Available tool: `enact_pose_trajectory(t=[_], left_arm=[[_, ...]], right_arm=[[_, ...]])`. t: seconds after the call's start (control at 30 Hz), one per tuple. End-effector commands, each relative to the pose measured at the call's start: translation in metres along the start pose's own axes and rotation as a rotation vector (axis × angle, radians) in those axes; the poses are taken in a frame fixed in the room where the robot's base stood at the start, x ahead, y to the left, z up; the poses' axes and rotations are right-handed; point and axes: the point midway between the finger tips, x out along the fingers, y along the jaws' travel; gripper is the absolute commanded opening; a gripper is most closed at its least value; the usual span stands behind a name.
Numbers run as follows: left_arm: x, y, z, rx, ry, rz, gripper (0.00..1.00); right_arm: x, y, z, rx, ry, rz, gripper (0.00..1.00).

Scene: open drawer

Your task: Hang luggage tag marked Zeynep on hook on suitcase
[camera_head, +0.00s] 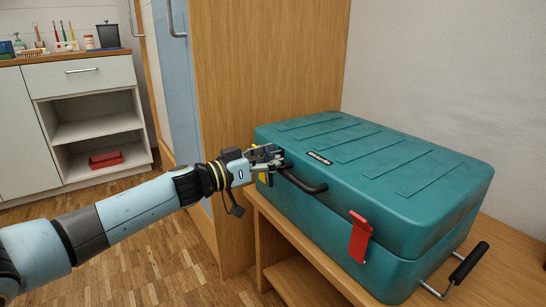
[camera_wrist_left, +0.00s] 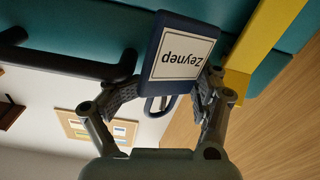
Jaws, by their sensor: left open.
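The luggage tag (camera_wrist_left: 182,50) is a dark blue frame with a white label that reads Zeynep, upside down in the left wrist view. A rounded loop (camera_wrist_left: 160,106) shows at its end. My left gripper (camera_head: 268,157) is open, at the near left end of the teal suitcase (camera_head: 375,165), close to its black handle (camera_head: 303,182). In the left wrist view its two fingers (camera_wrist_left: 168,95) stand on either side of the loop end of the tag. I cannot make out the hook, nor whether the fingers touch the tag. My right gripper is out of view.
A red latch (camera_head: 360,237) and a yellow latch (camera_wrist_left: 258,40) are on the suitcase. The suitcase lies on a wooden bench (camera_head: 283,236). A metal bar with a black grip (camera_head: 468,262) sticks out at the right. A tall wooden cabinet (camera_head: 262,70) stands behind my gripper.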

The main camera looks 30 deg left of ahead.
Motion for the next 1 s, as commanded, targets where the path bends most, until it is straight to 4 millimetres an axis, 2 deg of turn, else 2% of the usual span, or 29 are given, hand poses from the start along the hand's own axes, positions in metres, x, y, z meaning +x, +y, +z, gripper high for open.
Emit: enact_pose_trajectory(t=[0.03, 0.37, 0.47, 0.73, 1.0], left_arm=[[-0.007, 0.000, 0.022, -0.002, -0.031, -0.004, 0.73], [-0.010, 0.000, 0.021, -0.002, -0.031, -0.003, 0.73], [-0.019, 0.000, 0.020, 0.001, -0.030, -0.003, 0.73], [-0.060, 0.001, 0.012, 0.005, -0.019, 0.000, 0.73], [-0.080, 0.002, 0.002, 0.005, -0.002, 0.004, 0.73]], right_arm=[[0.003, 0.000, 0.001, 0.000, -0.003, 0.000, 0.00], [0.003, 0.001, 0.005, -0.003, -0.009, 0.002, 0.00], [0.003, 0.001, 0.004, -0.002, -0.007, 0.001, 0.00], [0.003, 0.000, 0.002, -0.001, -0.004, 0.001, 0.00], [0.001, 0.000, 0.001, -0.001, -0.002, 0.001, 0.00]])
